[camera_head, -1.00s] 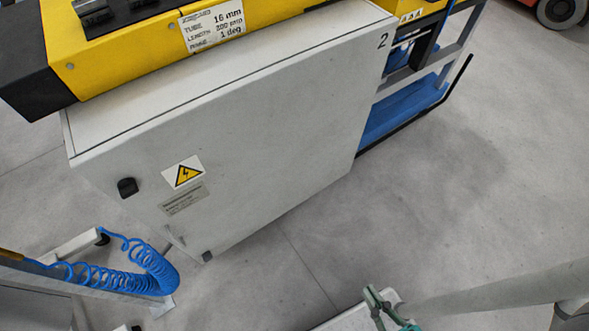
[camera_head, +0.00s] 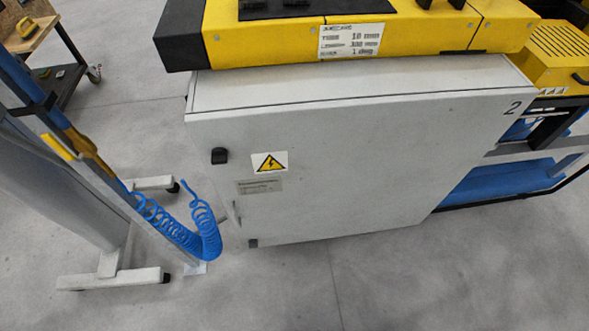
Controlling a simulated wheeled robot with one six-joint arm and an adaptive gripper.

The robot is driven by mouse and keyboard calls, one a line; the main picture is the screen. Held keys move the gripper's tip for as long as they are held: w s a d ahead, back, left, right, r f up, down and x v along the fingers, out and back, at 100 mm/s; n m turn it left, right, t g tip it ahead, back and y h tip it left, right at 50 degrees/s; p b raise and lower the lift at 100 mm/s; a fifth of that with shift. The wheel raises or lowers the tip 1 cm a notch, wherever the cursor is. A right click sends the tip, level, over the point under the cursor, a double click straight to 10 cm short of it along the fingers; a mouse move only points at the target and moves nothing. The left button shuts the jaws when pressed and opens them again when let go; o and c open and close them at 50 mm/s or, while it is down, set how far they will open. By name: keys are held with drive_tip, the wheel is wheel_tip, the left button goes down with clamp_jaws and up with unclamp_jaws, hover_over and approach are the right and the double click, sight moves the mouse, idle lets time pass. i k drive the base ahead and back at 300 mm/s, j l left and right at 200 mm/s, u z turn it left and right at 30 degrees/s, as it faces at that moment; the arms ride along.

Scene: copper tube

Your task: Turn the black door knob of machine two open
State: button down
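The machine marked "2" has a light grey cabinet (camera_head: 350,170) under a yellow and black top (camera_head: 420,33). The black door knob (camera_head: 219,156) is on the upper left of the cabinet's front door, left of a yellow warning triangle (camera_head: 269,163). The knob is small here and its turn position is hard to tell. The door looks shut. My gripper is not in view.
A grey stand (camera_head: 115,278) with wheeled feet and a coiled blue hose (camera_head: 180,232) is left of the cabinet, close to its lower left corner. A wooden cart (camera_head: 32,42) is at the far left. Floor (camera_head: 400,290) in front of the cabinet is clear.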

sight(220, 156)
drive_tip(key=k+j+u, duration=0.1)
drive_tip(key=j, duration=0.25)
drive_tip(key=k+j+u, duration=0.1)
drive_tip(key=j, duration=0.3)
drive_tip(key=k+j+u, duration=0.1)
drive_tip(key=j, duration=0.3)
drive_tip(key=k, duration=0.1)
